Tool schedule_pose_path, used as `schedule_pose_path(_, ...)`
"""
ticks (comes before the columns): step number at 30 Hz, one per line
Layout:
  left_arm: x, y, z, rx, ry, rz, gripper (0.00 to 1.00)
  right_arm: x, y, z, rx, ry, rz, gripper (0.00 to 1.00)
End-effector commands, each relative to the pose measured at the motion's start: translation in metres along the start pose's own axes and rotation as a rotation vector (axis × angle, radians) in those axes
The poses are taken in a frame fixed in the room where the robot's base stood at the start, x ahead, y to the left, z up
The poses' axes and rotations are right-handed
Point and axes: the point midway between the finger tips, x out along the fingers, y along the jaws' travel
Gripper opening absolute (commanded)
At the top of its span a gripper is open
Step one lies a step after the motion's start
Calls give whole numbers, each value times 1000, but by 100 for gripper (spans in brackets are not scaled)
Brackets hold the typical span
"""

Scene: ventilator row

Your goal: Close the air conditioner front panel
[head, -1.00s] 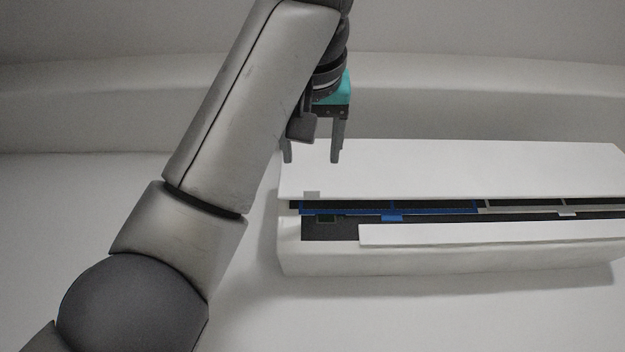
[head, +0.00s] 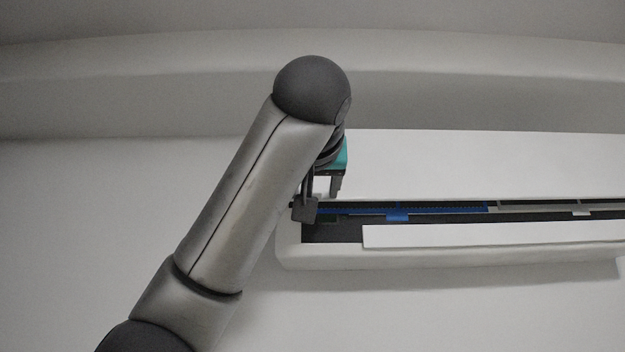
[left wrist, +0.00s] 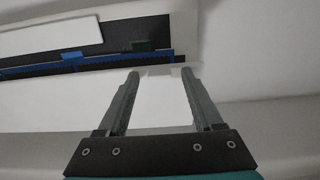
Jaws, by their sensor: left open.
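The air conditioner (head: 450,258) is a long white unit on the wall, right of centre in the head view. Its white front panel (head: 470,165) stands open, with a gap below its lower edge showing the dark inside and blue filter frame (head: 395,211). My left gripper (head: 322,190) is open and empty at the panel's left end, partly hidden by my arm. In the left wrist view the left gripper (left wrist: 160,74) has its fingers apart over the panel (left wrist: 80,105), near its edge and a small light tab (left wrist: 160,71). Contact cannot be told. My right gripper is not in view.
A white louver strip (head: 480,235) runs along the lower front of the unit; it also shows in the left wrist view (left wrist: 50,37). The wall (head: 90,210) left of the unit and below it is bare. A ledge (head: 150,95) runs above.

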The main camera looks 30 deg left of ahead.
Motion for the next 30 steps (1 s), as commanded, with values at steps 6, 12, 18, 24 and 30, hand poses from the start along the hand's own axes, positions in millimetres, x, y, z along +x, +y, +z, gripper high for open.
schedule_pose_path(6, 1, 0, 0, 0, 0, 0, 68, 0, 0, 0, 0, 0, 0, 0)
schedule_pose_path(12, 0, 0, 0, 0, 0, 0, 47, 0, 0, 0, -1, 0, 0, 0)
schedule_pose_path(18, 0, 0, 0, 0, 0, 1, 25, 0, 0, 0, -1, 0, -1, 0)
schedule_pose_path(24, 0, 0, 0, 0, 0, 1, 2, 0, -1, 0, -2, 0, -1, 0)
schedule_pose_path(30, 0, 0, 0, 0, 0, 1, 0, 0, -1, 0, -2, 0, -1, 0)
